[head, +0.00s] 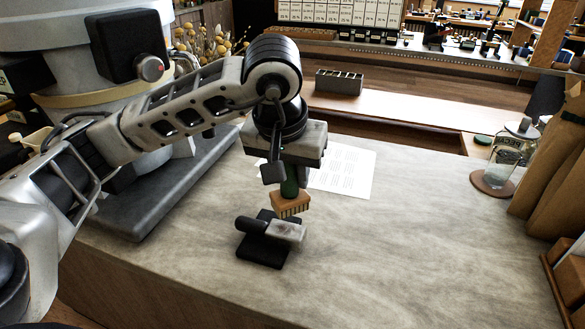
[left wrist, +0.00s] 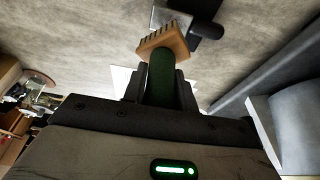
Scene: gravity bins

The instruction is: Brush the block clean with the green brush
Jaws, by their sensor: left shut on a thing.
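My left gripper (head: 281,172) is shut on the green handle of the brush (head: 291,203) and holds it upright, with the wooden head and bristles pointing down. The left wrist view also shows the brush (left wrist: 162,70) between the fingers (left wrist: 158,92). The pale grey block (head: 285,231) lies on a black holder (head: 262,252) that has a dark cylinder at its left. The bristles hang just above the block's far side; I cannot tell whether they touch it. My right gripper is not in view.
A white printed sheet (head: 345,170) lies behind the gripper. A glass jar (head: 504,160) on a round brown base stands at the right, near brown paper bags (head: 552,170). A small compartment box (head: 339,82) stands farther back. The counter right of the block is clear.

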